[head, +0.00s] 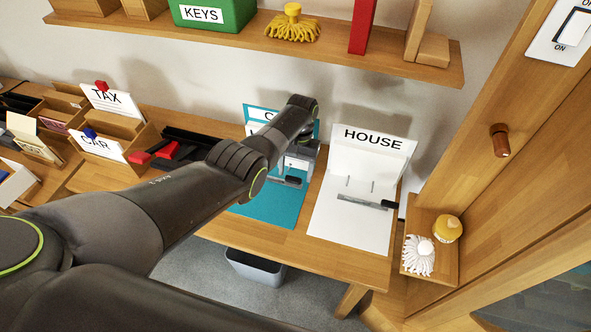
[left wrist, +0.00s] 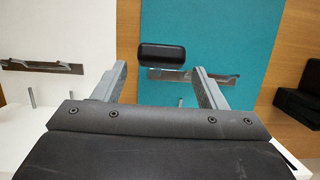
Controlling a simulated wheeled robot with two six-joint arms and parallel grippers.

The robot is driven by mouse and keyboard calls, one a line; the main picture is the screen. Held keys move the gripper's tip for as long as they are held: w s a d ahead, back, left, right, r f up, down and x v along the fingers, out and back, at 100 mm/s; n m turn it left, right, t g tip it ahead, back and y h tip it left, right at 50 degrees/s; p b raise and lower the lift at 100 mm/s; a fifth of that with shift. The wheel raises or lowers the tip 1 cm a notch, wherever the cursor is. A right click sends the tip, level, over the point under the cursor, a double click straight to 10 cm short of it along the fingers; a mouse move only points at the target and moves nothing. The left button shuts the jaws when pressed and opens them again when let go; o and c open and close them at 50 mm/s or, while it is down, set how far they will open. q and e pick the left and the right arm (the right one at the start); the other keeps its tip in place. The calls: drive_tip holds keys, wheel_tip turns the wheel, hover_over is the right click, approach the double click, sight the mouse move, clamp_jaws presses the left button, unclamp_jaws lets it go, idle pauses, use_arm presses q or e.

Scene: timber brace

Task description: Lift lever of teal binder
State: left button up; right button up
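The teal binder (head: 262,208) lies open on the desk, its upright cover partly hidden behind my left arm. Its metal mechanism (head: 288,182) shows just below my left gripper (head: 299,160). In the left wrist view, the lever's black end (left wrist: 163,56) appears between the tips of my left gripper (left wrist: 160,70). The fingers are apart, with visible space on both sides of the lever end; I see no contact. The teal binder (left wrist: 215,30) fills the middle of that view. My right gripper is not in view.
The white HOUSE binder (head: 345,222) lies open just right of the teal one, with its own black-ended lever (head: 388,204). Black and red items (head: 170,150) and card boxes (head: 110,150) stand left. A shelf (head: 270,42) runs above.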

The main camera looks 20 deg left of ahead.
use_arm(q)
drive_tip(key=shift+s+r, duration=0.1)
drive_tip(key=shift+s, duration=0.05)
drive_tip(key=shift+r, duration=0.25)
drive_tip(key=v, duration=0.7)
drive_tip(key=shift+f, duration=0.15)
